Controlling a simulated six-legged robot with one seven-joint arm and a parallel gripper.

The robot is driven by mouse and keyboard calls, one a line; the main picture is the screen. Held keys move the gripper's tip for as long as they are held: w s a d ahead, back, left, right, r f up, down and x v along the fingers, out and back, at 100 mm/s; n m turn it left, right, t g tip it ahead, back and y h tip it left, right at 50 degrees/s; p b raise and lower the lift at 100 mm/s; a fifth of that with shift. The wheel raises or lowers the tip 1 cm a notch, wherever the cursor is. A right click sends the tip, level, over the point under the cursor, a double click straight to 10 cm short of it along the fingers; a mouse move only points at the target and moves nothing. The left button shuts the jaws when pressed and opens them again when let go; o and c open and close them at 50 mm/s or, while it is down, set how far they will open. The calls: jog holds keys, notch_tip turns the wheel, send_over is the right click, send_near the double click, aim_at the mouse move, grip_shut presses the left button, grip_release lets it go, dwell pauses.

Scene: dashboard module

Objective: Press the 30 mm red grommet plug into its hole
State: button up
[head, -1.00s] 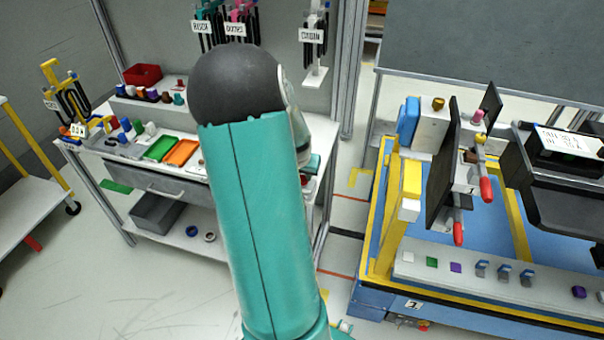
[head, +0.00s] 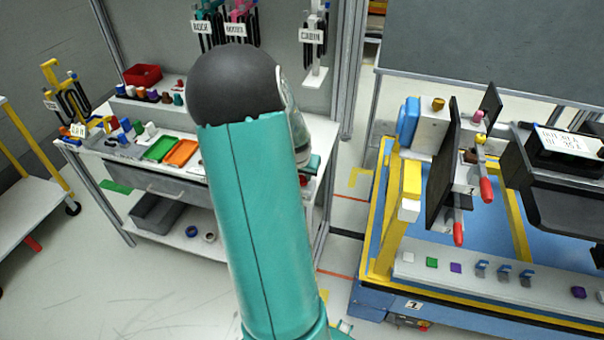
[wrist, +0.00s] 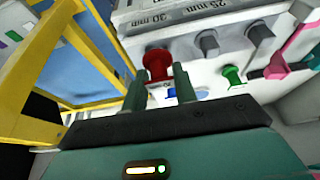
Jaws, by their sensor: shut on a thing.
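The red grommet plug (wrist: 158,65) shows in the wrist view between the two teal fingers of my gripper (wrist: 161,84), which is shut on it. Behind it is a pale panel with dark labels reading 30 mm (wrist: 150,17) and 25 mm. I cannot tell whether the plug touches this panel. In the head view my own arm hides the gripper and the plug. I cannot make out the plug's hole in either view.
Grey pegs (wrist: 207,43) and a green plug (wrist: 232,76) stand right of the red plug, with a pink part (wrist: 290,62) beyond. A yellow frame (wrist: 42,62) is at left. The head view shows a workbench (head: 185,176) with an orange tray (head: 181,153) and open floor.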

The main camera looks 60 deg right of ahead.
jog(key=shift+f, duration=0.65)
jog(key=o, duration=1.1)
jog(key=v, duration=1.3)
jog(key=shift+a+r, duration=0.15)
jog(key=shift+r, duration=0.2)
